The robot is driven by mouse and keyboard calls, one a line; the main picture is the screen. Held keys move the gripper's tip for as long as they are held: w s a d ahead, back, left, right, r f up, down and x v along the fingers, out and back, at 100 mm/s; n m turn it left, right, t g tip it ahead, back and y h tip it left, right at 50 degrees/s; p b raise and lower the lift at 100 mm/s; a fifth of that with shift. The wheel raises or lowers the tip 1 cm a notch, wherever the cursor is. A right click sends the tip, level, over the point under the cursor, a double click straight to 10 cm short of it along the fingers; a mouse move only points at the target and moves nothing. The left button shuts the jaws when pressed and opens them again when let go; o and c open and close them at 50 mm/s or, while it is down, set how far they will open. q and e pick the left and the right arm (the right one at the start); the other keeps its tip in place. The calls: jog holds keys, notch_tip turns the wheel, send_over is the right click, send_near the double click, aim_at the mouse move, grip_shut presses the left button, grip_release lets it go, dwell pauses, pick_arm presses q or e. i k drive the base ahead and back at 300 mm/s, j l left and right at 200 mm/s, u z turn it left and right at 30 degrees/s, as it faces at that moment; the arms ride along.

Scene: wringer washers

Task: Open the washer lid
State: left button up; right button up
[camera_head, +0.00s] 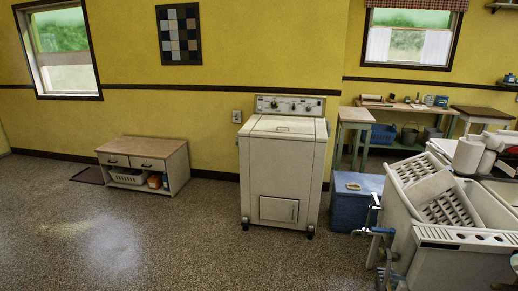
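A cream-white washer (284,165) stands upright against the yellow wall, a little right of the middle of the view. Its flat lid (270,124) lies closed on top, with a small handle near the middle of the lid. A control panel (290,106) with several dark knobs rises behind the lid. A small square hatch sits low on the washer's front. Neither of my grippers is in view, and nothing touches the lid.
Speckled floor (150,235) in front of the washer is clear. A low cabinet (150,153) stands to the left. A blue chest (355,200) sits close on the washer's right. A large white tub unit (460,255) with a slotted rack fills the right foreground.

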aim_at(267, 124)
jog(key=i+z, duration=0.25)
jog(key=i, duration=0.7)
jog(key=i+j+z, duration=0.2)
jog(key=i, duration=0.7)
jog(key=l, duration=0.1)
